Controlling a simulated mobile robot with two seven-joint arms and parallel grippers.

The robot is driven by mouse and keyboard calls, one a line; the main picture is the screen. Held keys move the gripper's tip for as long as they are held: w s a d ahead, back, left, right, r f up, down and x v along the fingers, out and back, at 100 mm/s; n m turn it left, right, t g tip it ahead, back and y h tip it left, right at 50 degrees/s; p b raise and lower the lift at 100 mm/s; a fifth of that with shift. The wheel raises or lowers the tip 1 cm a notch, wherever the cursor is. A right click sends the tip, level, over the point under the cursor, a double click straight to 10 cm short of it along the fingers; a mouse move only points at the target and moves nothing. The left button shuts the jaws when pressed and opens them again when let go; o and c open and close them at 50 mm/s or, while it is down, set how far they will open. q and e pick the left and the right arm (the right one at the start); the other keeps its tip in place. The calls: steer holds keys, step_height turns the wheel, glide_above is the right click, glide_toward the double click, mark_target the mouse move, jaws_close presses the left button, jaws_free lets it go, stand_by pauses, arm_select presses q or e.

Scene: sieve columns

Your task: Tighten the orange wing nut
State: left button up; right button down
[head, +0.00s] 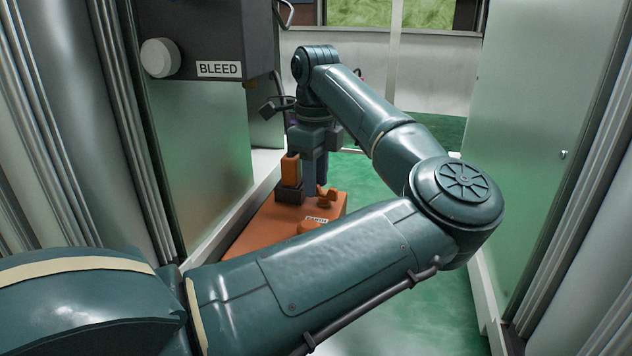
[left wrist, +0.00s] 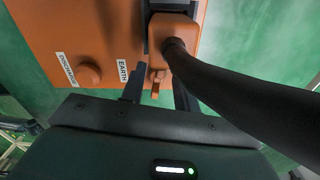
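The orange wing nut (head: 326,196) stands on the orange box (head: 262,226), close to the EARTH label (head: 316,219). In the left wrist view the wing nut (left wrist: 157,78) shows between the two dark fingers of my left gripper (left wrist: 158,90), with a gap on each side. The gripper is open and holds nothing. In the head view my left gripper (head: 317,178) reaches down at the wing nut, partly hidden by its own housing. My right gripper is not in view.
An orange block (head: 290,170) with a dark base stands beside the wing nut; in the left wrist view a thick black cable (left wrist: 230,92) leaves it. A round orange knob (left wrist: 88,74) is on the box. A BLEED housing (head: 218,40) and metal panels flank the narrow aisle.

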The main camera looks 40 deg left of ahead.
arm_select(q)
steer(key=shift+f, duration=0.15)
steer(key=shift+c, duration=0.2)
jaws_close()
